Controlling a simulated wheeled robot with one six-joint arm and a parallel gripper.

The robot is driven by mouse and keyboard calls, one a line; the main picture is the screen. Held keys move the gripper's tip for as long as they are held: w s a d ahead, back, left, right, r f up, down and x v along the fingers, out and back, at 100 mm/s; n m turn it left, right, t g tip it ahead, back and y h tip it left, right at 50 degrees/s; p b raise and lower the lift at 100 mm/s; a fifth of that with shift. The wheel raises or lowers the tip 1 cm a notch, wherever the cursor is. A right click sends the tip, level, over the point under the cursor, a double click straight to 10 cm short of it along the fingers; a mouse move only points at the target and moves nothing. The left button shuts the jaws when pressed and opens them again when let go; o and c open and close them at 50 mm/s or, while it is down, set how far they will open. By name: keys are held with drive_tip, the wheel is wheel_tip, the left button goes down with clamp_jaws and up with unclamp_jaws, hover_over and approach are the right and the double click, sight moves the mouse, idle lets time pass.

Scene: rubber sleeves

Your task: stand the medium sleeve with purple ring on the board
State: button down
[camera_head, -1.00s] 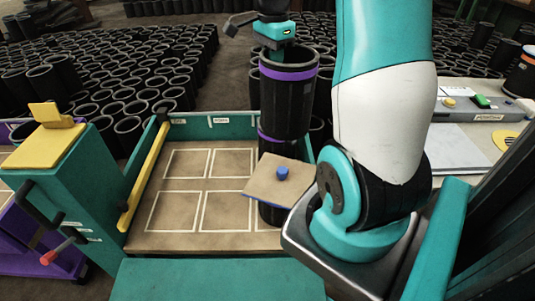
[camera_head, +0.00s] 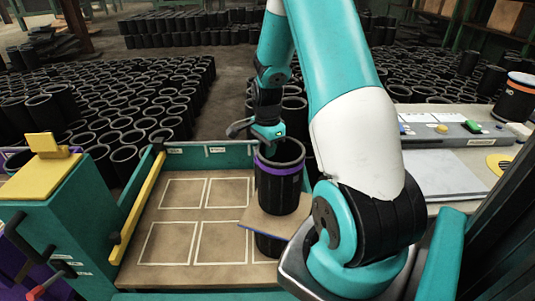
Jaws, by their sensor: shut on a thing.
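The black sleeve with the purple ring (camera_head: 283,196) is upright in the head view, right of the tray's middle. My gripper (camera_head: 265,148) is shut on its upper rim at the left. The small brown board (camera_head: 252,220) lies beneath it, with its left corner and front edge showing. The sleeve's lower end overlaps the board; whether it bears on it fully cannot be told. The board's blue knob is hidden. A dark cylinder (camera_head: 269,246) shows under the board.
The low tray (camera_head: 165,229) has white-outlined squares that are empty, with a yellow bar (camera_head: 136,205) on its left. A teal stand (camera_head: 60,215) is further left. A side table (camera_head: 440,173) with a button panel stands right. Many black sleeves (camera_head: 130,115) fill the floor behind.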

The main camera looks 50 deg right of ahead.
drive_tip(key=shift+f, duration=0.9)
drive_tip(key=shift+f+b, duration=0.3)
drive_tip(key=shift+f, duration=0.35)
drive_tip(key=c, duration=1.2)
unclamp_jaws()
drive_tip(key=shift+r, duration=0.1)
